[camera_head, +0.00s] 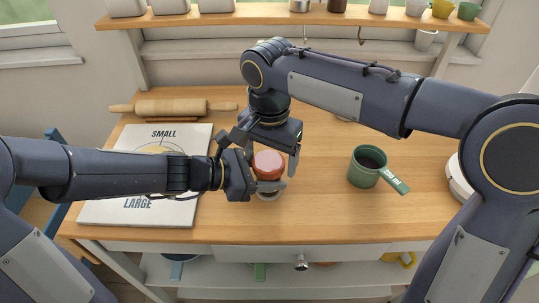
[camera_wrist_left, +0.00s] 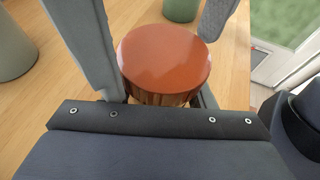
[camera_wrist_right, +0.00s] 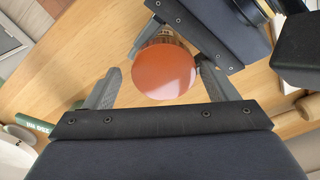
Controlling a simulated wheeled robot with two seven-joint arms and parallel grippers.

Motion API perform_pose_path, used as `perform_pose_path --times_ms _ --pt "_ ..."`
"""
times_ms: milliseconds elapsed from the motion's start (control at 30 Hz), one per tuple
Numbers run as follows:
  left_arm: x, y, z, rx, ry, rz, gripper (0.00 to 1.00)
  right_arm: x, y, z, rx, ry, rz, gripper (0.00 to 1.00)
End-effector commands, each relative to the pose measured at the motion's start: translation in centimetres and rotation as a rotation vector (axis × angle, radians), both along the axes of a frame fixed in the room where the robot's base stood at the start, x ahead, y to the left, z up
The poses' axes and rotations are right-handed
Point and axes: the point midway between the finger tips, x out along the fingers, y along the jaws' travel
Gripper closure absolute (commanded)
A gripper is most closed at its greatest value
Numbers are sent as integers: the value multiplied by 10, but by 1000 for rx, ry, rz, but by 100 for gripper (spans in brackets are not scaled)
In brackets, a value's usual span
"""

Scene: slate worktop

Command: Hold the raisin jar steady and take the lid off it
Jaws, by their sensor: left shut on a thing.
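The raisin jar has a round orange-red lid (camera_head: 269,164), seated on it and upright over the worktop. The lid also shows in the left wrist view (camera_wrist_left: 164,58) and the right wrist view (camera_wrist_right: 164,70). The brown jar body (camera_wrist_left: 158,97) is mostly hidden by the lid and fingers. My left gripper (camera_head: 268,186) is shut on the jar body from the left, below the lid. My right gripper (camera_head: 262,154) is above the jar, pointing down. Its fingers are open on either side of the lid, with visible gaps in the right wrist view.
A printed board (camera_head: 104,212) marked SMALL and LARGE lies at left, under my left arm. A rolling pin (camera_head: 172,107) lies behind it. The wood in front of the jar is clear.

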Motion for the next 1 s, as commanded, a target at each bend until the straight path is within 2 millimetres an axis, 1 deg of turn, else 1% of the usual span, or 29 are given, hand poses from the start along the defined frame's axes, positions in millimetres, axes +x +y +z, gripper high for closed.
perform_pose_path --times_ms 167,267,400,500,667,767,1000 --pt "-2 -2 0 0 0 -7 100 1 1 1 5 -4 0 18" --pt "-2 -2 0 -1 -1 -8 100 1 2 11 7 -6 0 18" --pt "-2 -2 0 -1 0 -8 100 1 3 31 9 -6 2 18" --pt "-2 -2 0 -1 0 -8 100 1 2 41 7 -5 1 18" --pt "-2 -2 0 -1 -1 -7 100 0 2 47 3 -3 -8 19" --pt "-2 -2 0 -1 -1 -7 100 1 2 51 0 0 -54 19" --pt "-1 -1 0 0 -1 -6 100 1 3 72 -1 -2 -229 19"
